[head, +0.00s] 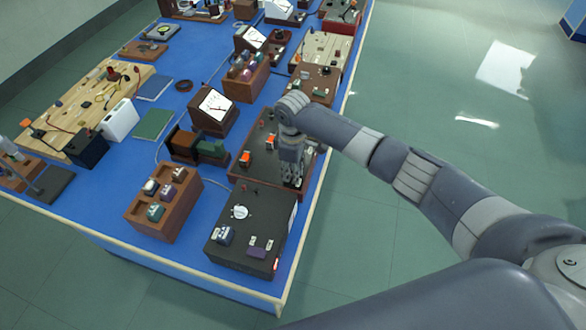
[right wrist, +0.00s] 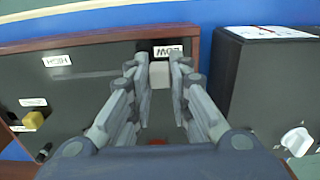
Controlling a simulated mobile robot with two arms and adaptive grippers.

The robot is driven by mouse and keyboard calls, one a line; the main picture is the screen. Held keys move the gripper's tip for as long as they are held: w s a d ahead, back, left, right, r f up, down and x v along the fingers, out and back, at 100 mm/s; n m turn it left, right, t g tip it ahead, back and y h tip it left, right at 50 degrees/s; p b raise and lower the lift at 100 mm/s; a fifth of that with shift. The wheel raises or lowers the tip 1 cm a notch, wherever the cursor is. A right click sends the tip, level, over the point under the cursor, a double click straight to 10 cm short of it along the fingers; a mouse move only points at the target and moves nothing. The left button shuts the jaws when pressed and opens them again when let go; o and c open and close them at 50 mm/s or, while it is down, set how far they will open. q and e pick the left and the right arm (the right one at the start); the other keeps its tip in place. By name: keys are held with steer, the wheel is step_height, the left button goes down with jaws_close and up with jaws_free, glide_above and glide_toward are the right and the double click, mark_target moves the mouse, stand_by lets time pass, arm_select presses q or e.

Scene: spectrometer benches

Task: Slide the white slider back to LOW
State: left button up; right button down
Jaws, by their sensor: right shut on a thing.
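The white slider (right wrist: 159,74) shows in the right wrist view between the fingertips of my right gripper (head: 291,183). The gripper is shut on it. The slider sits close to the upside-down LOW label (right wrist: 168,51), at the LOW end of the dark panel (right wrist: 85,90). The HIGH label (right wrist: 57,61) is farther left on the same panel. In the head view the wood-framed panel (head: 262,178) lies under my right gripper, which hides the slider there. My left gripper is not in view.
A dark box with a white knob (head: 238,212) stands in front of the panel. A wooden block with several cuvette-like pieces (head: 170,225) stands to the left, and a meter (head: 211,112) behind it. The blue bench's right edge (head: 318,190) is close to my right gripper.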

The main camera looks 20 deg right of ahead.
steer(key=c, duration=1.8)
jaws_free()
steer(key=shift+s+a+f, duration=0.1)
steer(key=shift+s+a, duration=0.05)
steer(key=shift+c, duration=0.2)
steer(key=o, duration=0.4)
steer(key=shift+c, duration=0.2)
steer(key=shift+r, duration=0.5)
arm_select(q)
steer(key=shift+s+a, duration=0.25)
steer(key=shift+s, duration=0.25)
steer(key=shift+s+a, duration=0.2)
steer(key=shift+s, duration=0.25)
arm_select(e)
step_height(320, 180, up, 11)
steer(key=shift+r, duration=0.15)
steer(key=shift+s, duration=0.1)
